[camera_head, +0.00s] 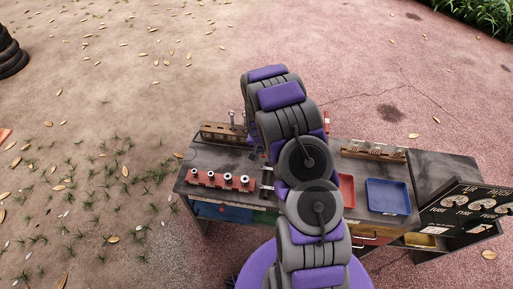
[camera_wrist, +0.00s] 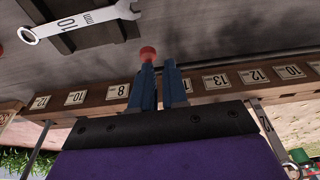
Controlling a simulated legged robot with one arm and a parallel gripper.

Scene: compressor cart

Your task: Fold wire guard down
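In the wrist view, my gripper (camera_wrist: 160,66) has its two blue fingers close together, with only a thin gap and nothing seen between them. They reach across a wooden rack (camera_wrist: 220,82) with numbered labels. A red round tip (camera_wrist: 148,52) shows at the left finger's end; contact is unclear. In the head view my arm hides my gripper, and I cannot make out the guard.
A 10 mm wrench (camera_wrist: 75,23) lies on a dark holder. The cart top (camera_head: 205,158) carries a red socket rail (camera_head: 222,181), a wooden rack (camera_head: 222,133) at the back left, another (camera_head: 373,150) at the back right and a blue tray (camera_head: 388,197). A black sign (camera_head: 466,208) stands at right.

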